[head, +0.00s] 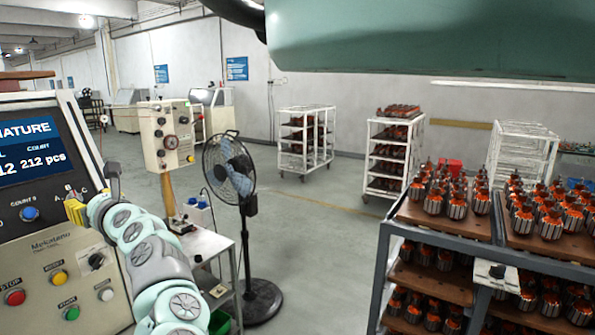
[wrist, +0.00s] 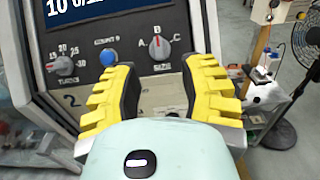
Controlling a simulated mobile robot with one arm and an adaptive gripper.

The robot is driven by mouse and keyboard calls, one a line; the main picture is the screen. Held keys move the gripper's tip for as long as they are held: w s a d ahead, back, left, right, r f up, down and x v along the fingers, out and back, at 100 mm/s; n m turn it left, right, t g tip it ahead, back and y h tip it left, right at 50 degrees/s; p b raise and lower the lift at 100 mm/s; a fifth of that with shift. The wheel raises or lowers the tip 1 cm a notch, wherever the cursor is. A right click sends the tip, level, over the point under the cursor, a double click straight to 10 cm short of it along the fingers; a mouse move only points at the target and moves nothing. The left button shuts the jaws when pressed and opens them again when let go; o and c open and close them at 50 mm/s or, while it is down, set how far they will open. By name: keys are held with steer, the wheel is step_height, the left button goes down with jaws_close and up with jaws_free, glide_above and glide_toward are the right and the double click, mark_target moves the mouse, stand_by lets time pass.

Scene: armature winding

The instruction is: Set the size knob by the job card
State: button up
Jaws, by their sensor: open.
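The size knob (wrist: 160,48) is a grey dial on the machine's dark panel, marked A, B and C. Its pointer appears to aim up towards B. My gripper (wrist: 161,68) has yellow padded fingers, spread open and empty. In the wrist view the knob shows between and beyond the fingertips; I cannot tell the gap to it. In the head view a yellow finger of my gripper (head: 76,212) is close to the panel, just below the A-B-C marks, and the knob is mostly hidden. I cannot make out a job card in either view.
A turns knob (wrist: 65,66) and a blue count button (wrist: 108,56) sit left of the size knob. Red (head: 15,297), yellow and green buttons are lower on the panel. A fan (head: 235,180) and a small bench stand right of the machine. An armature rack (head: 383,270) is at right.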

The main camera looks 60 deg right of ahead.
mark_target(75, 194)
steer(key=w, duration=0.2)
steer(key=w+p, duration=0.1)
steer(key=w, duration=0.1)
steer(key=w+p, duration=0.1)
steer(key=w, duration=0.1)
steer(key=shift+w+a+r, duration=0.15)
steer(key=shift+w+a, duration=0.1)
steer(key=shift+w, duration=0.15)
steer(key=shift+w+d+p, duration=0.15)
steer(key=shift+w+p, duration=0.15)
steer(key=shift+w+f, duration=0.2)
steer(key=shift+w, duration=0.55)
jaws_close()
